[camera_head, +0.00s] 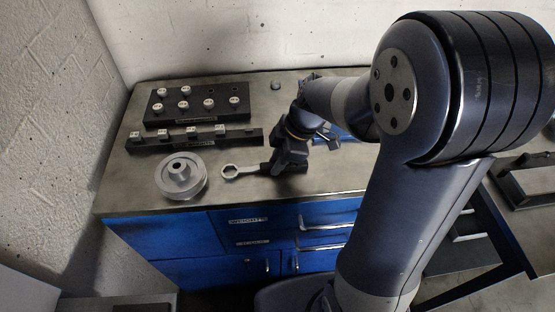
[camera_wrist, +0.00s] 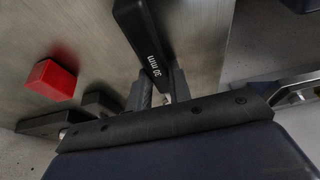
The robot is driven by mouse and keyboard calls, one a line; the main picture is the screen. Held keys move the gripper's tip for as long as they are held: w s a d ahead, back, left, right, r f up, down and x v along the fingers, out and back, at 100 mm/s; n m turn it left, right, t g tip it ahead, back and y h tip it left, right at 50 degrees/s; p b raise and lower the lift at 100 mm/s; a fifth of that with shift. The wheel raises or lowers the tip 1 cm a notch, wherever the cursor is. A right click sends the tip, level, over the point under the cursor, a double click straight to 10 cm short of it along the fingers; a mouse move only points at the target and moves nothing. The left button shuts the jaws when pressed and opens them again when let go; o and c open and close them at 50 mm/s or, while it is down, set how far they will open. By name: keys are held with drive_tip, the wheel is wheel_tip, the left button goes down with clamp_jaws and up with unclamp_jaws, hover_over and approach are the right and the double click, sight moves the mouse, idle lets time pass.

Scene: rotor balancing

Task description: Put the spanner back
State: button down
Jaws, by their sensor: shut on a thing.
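The spanner (camera_head: 231,172) has a pale metal ring end pointing left and a dark handle. In the wrist view its black handle (camera_wrist: 152,38), marked "30 mm", runs up and away from the fingers. My gripper (camera_head: 272,168) is shut on the handle, over the front part of the bench top, right of the grey rotor. The fingers also show in the wrist view (camera_wrist: 160,97), one on each side of the handle's narrow end. The ring end is out of the wrist view. I cannot tell whether the spanner touches the bench top.
A grey metal rotor (camera_head: 181,177) stands left of the spanner. Behind it are a long black rail (camera_head: 170,142) and a black block (camera_head: 172,112) with several white-topped weights. Blue drawers (camera_head: 185,236) lie below the bench edge. A red block (camera_wrist: 52,80) shows in the wrist view.

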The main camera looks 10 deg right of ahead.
drive_tip(key=c, duration=1.3)
unclamp_jaws()
drive_tip(key=shift+f, duration=0.1)
drive_tip(key=shift+r+p, duration=0.25)
drive_tip(key=shift+p, duration=0.05)
drive_tip(key=v, duration=1.1)
drive_tip(key=shift+d+r, duration=0.15)
drive_tip(key=shift+r, duration=0.25)
